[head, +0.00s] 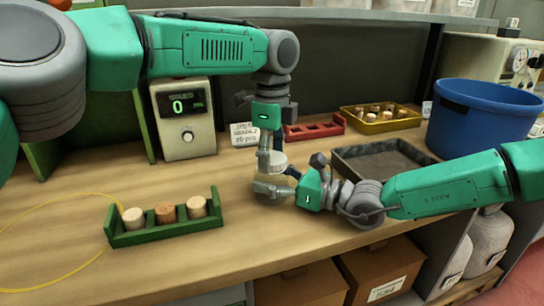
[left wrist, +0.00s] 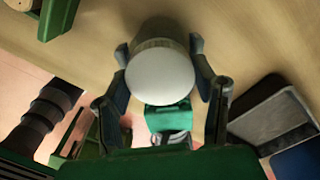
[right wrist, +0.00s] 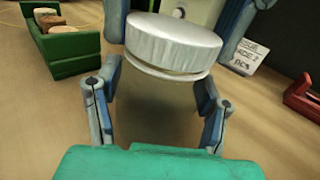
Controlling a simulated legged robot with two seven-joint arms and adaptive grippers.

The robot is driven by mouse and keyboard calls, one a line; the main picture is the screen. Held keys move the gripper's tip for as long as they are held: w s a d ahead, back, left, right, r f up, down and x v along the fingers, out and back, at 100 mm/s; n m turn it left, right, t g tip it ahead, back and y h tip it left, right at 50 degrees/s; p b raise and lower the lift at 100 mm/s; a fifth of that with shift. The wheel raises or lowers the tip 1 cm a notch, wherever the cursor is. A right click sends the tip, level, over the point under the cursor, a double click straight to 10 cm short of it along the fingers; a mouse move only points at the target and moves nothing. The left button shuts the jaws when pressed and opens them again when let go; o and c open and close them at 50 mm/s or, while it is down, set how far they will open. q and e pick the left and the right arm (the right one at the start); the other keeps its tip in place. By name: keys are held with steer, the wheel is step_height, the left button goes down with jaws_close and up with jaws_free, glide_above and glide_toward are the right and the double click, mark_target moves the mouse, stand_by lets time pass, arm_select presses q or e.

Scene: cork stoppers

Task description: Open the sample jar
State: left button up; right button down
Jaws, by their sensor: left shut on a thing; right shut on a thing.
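The sample jar has a round pale lid (right wrist: 172,42) and a dull grey-brown body (right wrist: 160,108). It stands upright near the middle of the bench. My left gripper (head: 272,158) reaches down from above and is shut on the lid, a finger on either side, also in the left wrist view (left wrist: 160,62). My right gripper (head: 274,186) comes in low from the right and is shut on the jar body. In the right wrist view a thin pale rim shows under the lid; I cannot tell whether the lid is seated or slightly raised. My grippers mostly hide the jar in the head view.
A green rack (head: 165,234) with stoppers stands front left. A display box (head: 184,118) and label card (head: 244,134) stand behind. A red rack (head: 314,131), yellow tray (head: 380,124), dark tray (head: 385,157) and blue bucket (head: 488,115) fill the right. Bench front is clear.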

arm_select(q)
steer(key=n, duration=0.5)
steer(key=shift+d+r, duration=0.1)
arm_select(e)
steer(key=shift+s+a, duration=0.15)
arm_select(q)
steer(key=n, duration=1)
steer(key=shift+d, duration=0.1)
arm_select(e)
steer(key=shift+a, duration=0.1)
arm_select(q)
steer(key=n, duration=0.7)
steer(key=shift+w+d, duration=0.1)
arm_select(e)
steer(key=shift+s+a, duration=0.1)
steer(key=shift+s, duration=0.05)
arm_select(q)
steer(key=shift+r, duration=0.1)
steer(key=shift+s, duration=0.2)
steer(key=shift+r, duration=0.1)
